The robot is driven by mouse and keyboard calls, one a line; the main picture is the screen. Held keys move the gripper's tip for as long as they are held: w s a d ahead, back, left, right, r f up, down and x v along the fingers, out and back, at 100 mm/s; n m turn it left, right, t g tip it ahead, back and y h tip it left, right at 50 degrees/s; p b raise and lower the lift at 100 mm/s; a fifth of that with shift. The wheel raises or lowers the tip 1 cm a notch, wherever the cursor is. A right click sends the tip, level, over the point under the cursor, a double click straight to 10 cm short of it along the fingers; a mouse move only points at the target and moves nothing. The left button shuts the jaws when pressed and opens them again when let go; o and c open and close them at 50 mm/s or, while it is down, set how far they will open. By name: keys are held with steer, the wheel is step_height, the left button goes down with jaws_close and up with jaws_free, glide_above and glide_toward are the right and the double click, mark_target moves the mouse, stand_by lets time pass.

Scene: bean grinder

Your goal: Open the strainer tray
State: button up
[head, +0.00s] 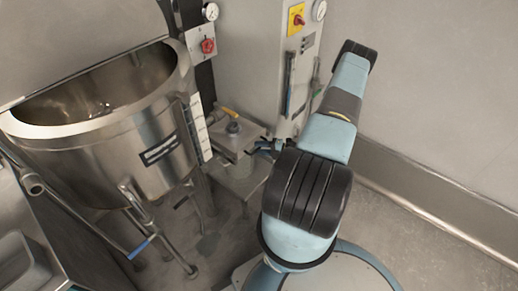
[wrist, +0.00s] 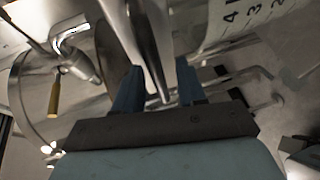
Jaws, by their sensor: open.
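I cannot pick out the strainer tray for certain. A metal machine with a square top plate (head: 237,140) stands in the middle of the head view, with a yellow-handled lever (head: 229,112) on it. A yellow handle (wrist: 54,98) also shows at the left of the wrist view. My gripper (wrist: 156,80) is open, with its two blue fingers apart. Shiny metal bars (wrist: 150,45) run down between and beyond the fingers; I cannot tell whether they touch. In the head view my arm mostly hides the gripper.
A large steel kettle (head: 150,125) stands at the left, with pipes and legs below it. A numbered white scale (head: 198,127) is on its right side and also shows in the wrist view (wrist: 238,15). A wall panel (head: 297,60) stands behind. Floor at the right is clear.

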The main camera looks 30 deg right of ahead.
steer(key=shift+w+a, duration=0.3)
steer(key=shift+w, duration=0.05)
steer(key=shift+f, duration=0.1)
jaws_close()
steer(key=shift+s, duration=0.1)
